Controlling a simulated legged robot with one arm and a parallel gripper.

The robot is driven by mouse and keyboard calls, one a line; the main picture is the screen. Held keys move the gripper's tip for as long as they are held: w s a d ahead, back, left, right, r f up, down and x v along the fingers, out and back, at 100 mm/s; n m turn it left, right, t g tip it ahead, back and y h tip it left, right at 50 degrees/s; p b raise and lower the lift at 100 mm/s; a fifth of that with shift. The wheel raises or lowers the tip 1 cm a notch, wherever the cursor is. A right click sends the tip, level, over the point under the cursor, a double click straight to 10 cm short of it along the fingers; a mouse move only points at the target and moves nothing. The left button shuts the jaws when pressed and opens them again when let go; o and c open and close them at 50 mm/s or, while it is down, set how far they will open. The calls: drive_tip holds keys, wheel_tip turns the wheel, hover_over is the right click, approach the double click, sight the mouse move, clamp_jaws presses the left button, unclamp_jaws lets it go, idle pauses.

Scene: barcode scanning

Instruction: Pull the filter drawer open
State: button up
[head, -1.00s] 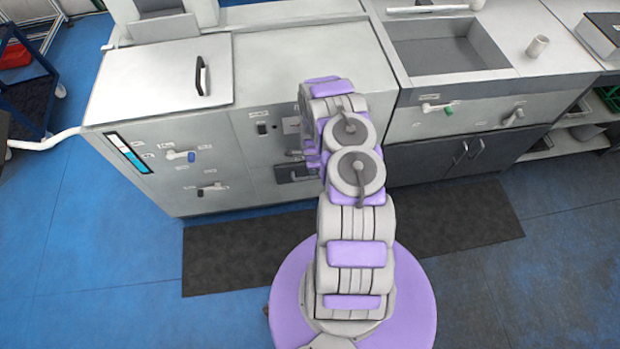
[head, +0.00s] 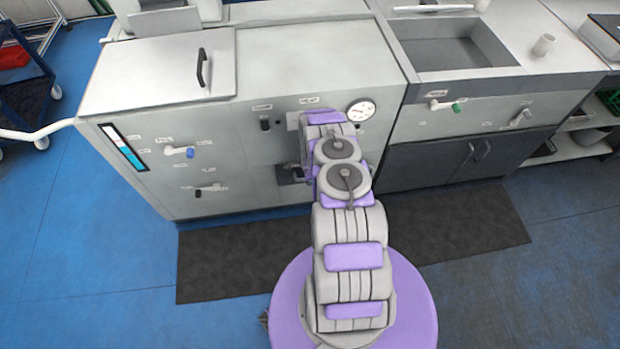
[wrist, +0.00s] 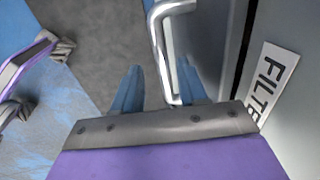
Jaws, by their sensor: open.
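The filter drawer's grey front (wrist: 215,35) fills the upper right of the wrist view, beside a white label (wrist: 272,80) reading "FILT…". Its silver bar handle (wrist: 160,42) runs down the picture between the two blue fingers of my gripper (wrist: 159,66). My gripper is open, with one finger on each side of the handle and a visible gap to the left finger. I cannot tell whether the right finger touches the bar. In the head view, the dark drawer area (head: 289,175) shows low on the machine front, left of my arm. My arm hides the gripper and handle there.
The grey machine (head: 240,130) has a round gauge (head: 360,110), a blue-tipped valve (head: 190,152) and a second lever (head: 205,189) on its front. A sink counter (head: 560,85) stands to the right. A dark mat (head: 230,260) lies on clear blue floor in front.

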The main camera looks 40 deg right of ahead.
drive_tip(key=shift+d+f, duration=0.35)
drive_tip(key=shift+d, duration=0.35)
drive_tip(key=shift+c, duration=0.2)
drive_tip(key=c, duration=0.3)
drive_tip(key=shift+a+r, duration=0.2)
drive_tip(key=shift+a, duration=0.25)
clamp_jaws()
drive_tip(key=shift+d, duration=0.1)
drive_tip(key=shift+d, duration=0.1)
